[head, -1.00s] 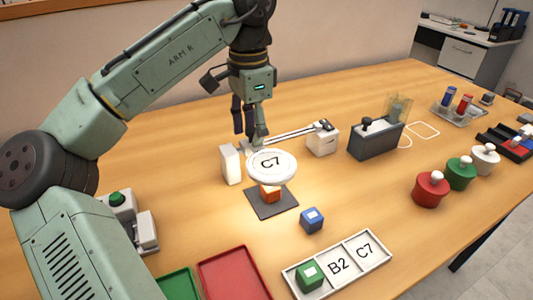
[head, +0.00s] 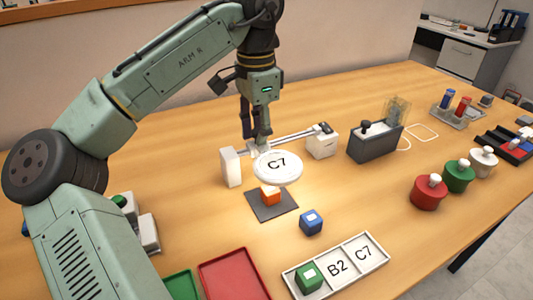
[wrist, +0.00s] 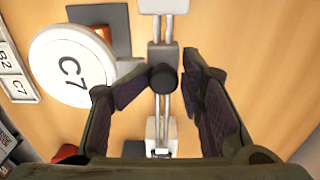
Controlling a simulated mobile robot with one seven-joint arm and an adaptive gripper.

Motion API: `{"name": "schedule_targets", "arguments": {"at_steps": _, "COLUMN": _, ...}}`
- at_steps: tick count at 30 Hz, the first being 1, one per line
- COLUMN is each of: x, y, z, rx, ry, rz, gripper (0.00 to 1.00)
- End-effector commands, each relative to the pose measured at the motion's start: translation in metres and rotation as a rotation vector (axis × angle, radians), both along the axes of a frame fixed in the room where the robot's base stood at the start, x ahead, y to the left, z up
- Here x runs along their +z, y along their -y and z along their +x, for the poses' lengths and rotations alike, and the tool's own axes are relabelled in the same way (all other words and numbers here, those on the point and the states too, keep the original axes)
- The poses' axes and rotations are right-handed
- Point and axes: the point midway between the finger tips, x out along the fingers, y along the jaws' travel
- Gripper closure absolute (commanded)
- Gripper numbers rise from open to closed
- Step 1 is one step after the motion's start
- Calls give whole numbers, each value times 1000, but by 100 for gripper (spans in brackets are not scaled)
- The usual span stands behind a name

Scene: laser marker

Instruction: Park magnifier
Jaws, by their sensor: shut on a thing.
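The magnifier (head: 278,168) is a round white-rimmed lens showing "C7", joined to a sliding carriage on two metal rails (head: 295,137). The rails run between a white end block (head: 231,167) on the left and another (head: 322,144) on the right. My gripper (head: 257,139) is at the carriage, near the left part of the rails. In the wrist view, my gripper's fingers (wrist: 165,88) are on either side of the carriage's black knob (wrist: 163,78), shut on it. The lens also shows there (wrist: 72,68), beside the left finger.
The cube sits on a dark square mat (head: 262,212). A blue cube (head: 311,222) lies in front. A labelled tray (head: 377,258) holds a green cube (head: 309,277). A red tray (head: 235,280) is at the front. A dark grey box (head: 374,143) stands right of the rails.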

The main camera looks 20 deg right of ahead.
Motion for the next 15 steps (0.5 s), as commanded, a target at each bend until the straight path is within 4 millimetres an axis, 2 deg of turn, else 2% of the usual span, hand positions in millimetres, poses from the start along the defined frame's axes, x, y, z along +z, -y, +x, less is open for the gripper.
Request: {"name": "schedule_targets", "arguments": {"at_steps": 15, "x": -2, "y": 30, "z": 4, "rx": 9, "ry": 2, "rz": 3, "gripper": 80}}
